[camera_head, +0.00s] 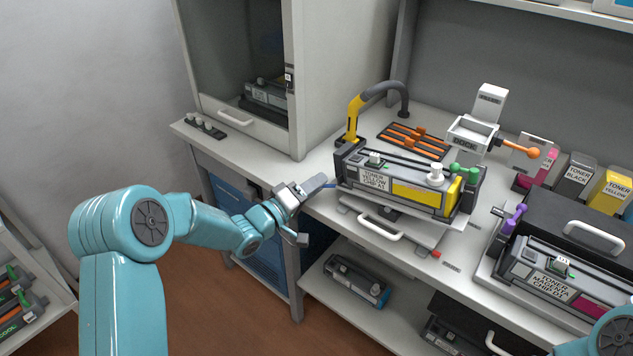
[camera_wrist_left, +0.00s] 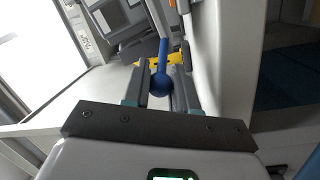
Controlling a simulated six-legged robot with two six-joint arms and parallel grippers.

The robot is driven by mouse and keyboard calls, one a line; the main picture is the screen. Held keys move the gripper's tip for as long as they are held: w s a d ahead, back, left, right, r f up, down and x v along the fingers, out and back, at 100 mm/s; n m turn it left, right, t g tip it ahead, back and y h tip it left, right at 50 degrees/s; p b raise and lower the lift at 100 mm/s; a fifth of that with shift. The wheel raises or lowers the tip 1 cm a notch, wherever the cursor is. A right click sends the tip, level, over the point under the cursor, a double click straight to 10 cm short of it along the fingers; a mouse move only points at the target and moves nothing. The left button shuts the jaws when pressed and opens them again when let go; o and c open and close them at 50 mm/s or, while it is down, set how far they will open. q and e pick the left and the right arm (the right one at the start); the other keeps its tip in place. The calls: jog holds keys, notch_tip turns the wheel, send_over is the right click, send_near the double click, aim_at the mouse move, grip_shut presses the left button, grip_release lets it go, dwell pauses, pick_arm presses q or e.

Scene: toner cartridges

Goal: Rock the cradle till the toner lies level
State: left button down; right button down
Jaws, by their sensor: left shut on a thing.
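The toner cartridge labelled TONER YELLOW (camera_head: 376,178) lies in the cradle on the bench, with a yellow panel towards its right end. The cradle (camera_head: 388,212) shows beneath it; whether the toner lies level is not clear. My left gripper (camera_head: 325,184) is at the cartridge's left end, shut on a blue ball-ended lever. The blue lever (camera_head: 331,186) is mostly hidden by the fingers in the head view. In the left wrist view, its ball (camera_wrist_left: 160,84) sits between the two fingers (camera_wrist_left: 160,90). My right gripper is out of view.
A white-handled drawer or plate (camera_head: 380,229) juts out below the cradle. A yellow-and-black post (camera_head: 353,116) with a grey hose, an orange rack (camera_head: 414,140) and a dock (camera_head: 472,136) stand behind. A magenta cartridge (camera_head: 560,277) lies at right. The cabinet (camera_head: 331,75) rises at back left.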

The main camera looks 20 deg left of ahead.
pick_arm(q)
jog(key=shift+f, duration=0.45)
jog(key=c, duration=0.9)
grip_release()
jog(key=shift+s+r, duration=0.1)
jog(key=shift+r, duration=0.05)
jog(key=shift+c, duration=0.2)
jog(key=shift+a, duration=0.1)
jog(key=b+v, duration=0.1)
jog(key=v, duration=1.5)
jog(key=shift+s, duration=0.1)
